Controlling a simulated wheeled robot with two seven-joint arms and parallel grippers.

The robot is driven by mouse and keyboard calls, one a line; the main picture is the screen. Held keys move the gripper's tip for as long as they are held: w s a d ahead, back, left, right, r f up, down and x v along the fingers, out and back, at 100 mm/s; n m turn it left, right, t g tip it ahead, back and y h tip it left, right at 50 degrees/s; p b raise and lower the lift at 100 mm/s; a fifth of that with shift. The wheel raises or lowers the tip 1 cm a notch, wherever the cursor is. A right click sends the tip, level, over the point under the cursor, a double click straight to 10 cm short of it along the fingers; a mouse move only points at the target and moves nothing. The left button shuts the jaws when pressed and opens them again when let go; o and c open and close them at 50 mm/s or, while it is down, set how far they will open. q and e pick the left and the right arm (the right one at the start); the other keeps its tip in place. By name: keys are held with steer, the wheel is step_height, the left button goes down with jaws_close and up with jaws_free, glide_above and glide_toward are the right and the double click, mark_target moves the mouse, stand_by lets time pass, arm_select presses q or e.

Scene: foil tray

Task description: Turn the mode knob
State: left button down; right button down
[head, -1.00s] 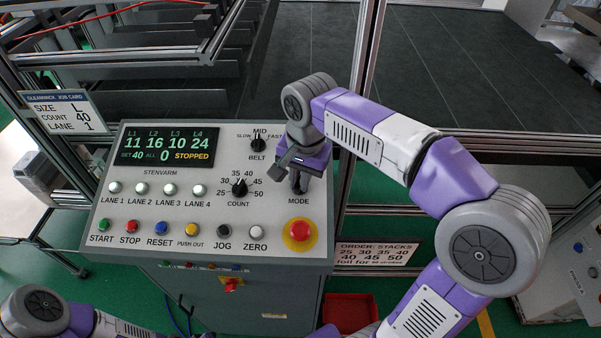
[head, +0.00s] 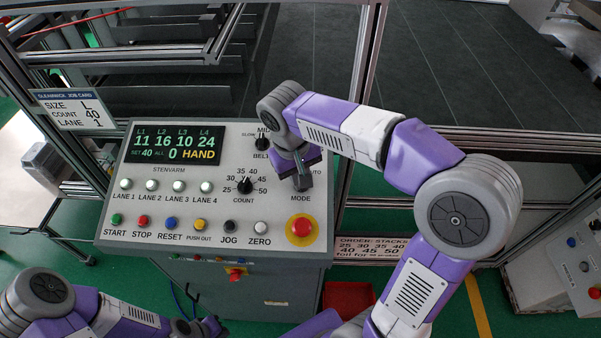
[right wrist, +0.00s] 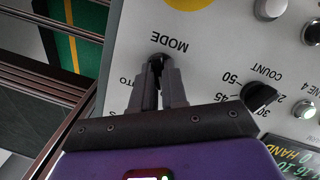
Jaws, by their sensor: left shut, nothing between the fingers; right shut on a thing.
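The mode knob (right wrist: 156,60) is a small black knob beside the MODE label on the grey control panel (head: 125,215). My right gripper (right wrist: 160,72) is shut on it in the right wrist view. In the head view the right gripper (head: 303,182) covers the knob just above the MODE label; part of the AUTO mark shows to its right. The display (head: 175,146) reads HAND. My left gripper (head: 200,327) is low at the bottom edge of the head view, away from the panel, shut and empty, partly cut off.
The count knob (head: 244,185) and belt knob (head: 262,143) sit close to the right gripper. A red stop button (head: 301,227) on a yellow disc lies below it. Frame posts stand right of the panel. A job card (head: 72,109) hangs at left.

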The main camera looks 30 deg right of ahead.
steer(key=shift+r+n, duration=0.1)
steer(key=shift+n, duration=0.5)
steer(key=c, duration=1.2)
jaws_free()
steer(key=shift+o, duration=0.2)
step_height(320, 180, up, 7)
steer(key=a, duration=0.1)
steer(key=shift+a+r+p, duration=0.15)
steer(key=shift+r+p, duration=0.05)
steer(key=shift+p, duration=0.15)
